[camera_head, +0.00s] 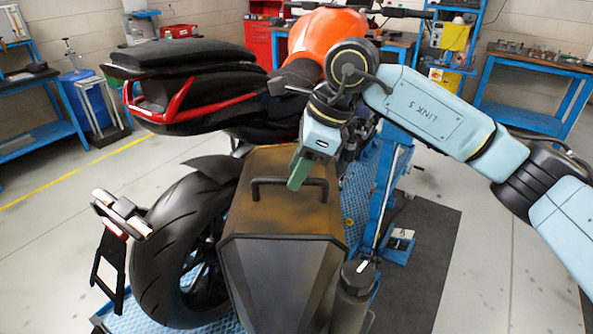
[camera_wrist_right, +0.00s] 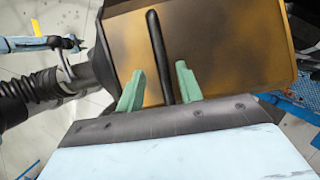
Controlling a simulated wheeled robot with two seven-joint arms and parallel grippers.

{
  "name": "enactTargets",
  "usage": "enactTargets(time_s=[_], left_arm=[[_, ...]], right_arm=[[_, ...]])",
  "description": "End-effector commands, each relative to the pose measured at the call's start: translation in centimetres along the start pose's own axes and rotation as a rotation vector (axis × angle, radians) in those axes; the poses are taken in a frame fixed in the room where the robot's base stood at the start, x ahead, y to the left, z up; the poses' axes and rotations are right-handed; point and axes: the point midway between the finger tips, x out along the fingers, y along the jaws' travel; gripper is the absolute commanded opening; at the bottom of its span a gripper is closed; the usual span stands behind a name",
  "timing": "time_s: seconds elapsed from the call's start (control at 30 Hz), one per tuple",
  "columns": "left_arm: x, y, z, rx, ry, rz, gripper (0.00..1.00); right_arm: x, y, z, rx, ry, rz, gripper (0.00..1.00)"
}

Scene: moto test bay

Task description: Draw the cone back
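I see no thing that is plainly a cone. The nearest is a tapered brown and black case (camera_head: 285,222) at the motorcycle's rear, with a black bar handle (camera_head: 256,190) on top. My right gripper (camera_head: 297,182) reaches down to this handle. In the right wrist view the case (camera_wrist_right: 215,60) fills the upper middle. There the handle (camera_wrist_right: 158,50) runs between the two green fingers of the right gripper (camera_wrist_right: 158,76), which stand apart with gaps on both sides. My left gripper is in neither view.
The motorcycle's rear wheel (camera_head: 165,250) and black seat (camera_head: 185,57) are left of the case. A black cylinder (camera_head: 352,298) stands close at its right. A blue lift (camera_head: 385,195) is below. Blue workbenches (camera_head: 530,118) and a red cabinet (camera_head: 258,42) are behind. Grey floor is open at the right.

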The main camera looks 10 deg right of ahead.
Motion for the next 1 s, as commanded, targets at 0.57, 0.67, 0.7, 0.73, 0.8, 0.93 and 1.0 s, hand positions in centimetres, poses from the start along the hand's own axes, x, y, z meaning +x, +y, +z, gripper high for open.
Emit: enactTargets(time_s=[0.57,0.67,0.7,0.73,0.8,0.93,1.0], left_arm=[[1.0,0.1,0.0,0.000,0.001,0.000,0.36],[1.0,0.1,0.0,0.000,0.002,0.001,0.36],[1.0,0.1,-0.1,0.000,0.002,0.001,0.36],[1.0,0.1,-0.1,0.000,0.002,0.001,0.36],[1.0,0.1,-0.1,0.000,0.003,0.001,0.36],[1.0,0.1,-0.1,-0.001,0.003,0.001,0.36],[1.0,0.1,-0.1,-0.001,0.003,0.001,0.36]], right_arm=[[-11.3,0.0,0.0,0.000,-0.001,-0.002,0.36],[-12.0,0.0,0.0,0.000,0.000,0.001,0.36],[-12.2,0.0,0.0,0.000,0.000,0.001,0.36],[-12.2,0.0,0.0,-0.001,0.000,0.001,0.36],[-12.3,0.1,0.0,-0.001,0.000,0.001,0.36],[-12.3,0.1,0.0,-0.001,0.000,0.001,0.36],[-12.3,0.1,0.0,-0.001,0.000,0.001,0.36]])
